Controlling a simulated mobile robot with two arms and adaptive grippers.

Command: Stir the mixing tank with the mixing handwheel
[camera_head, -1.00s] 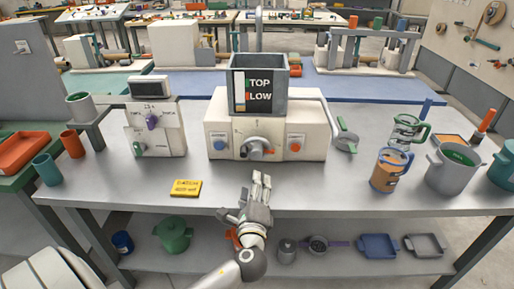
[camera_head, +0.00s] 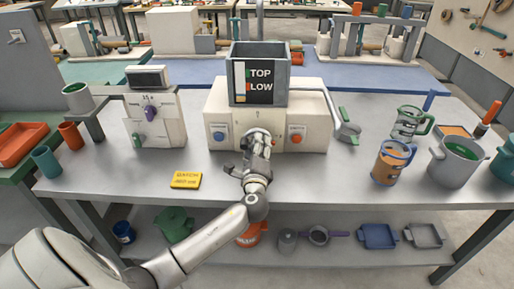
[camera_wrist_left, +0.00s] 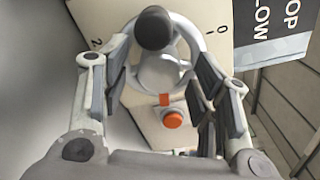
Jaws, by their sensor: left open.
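The mixing tank (camera_head: 285,92) is a grey open box marked TOP and LOW, standing on a white machine body (camera_head: 312,125). In the left wrist view the mixing handwheel (camera_wrist_left: 188,33) is a pale ring with a dark round knob (camera_wrist_left: 154,29) on its rim. My left gripper (camera_head: 258,143) is at the front of the machine and hides most of the handwheel in the head view. In the left wrist view the gripper (camera_wrist_left: 163,80) is open, with its fingers on either side of the wheel. Contact cannot be told. My right gripper is out of view.
A blue button (camera_head: 219,136) and an orange button (camera_head: 296,139) flank the wheel. A control box with a purple knob (camera_head: 151,113) stands left. A yellow sign (camera_head: 186,180) lies in front. A jug (camera_head: 389,165) and a grey pot (camera_head: 455,170) stand right.

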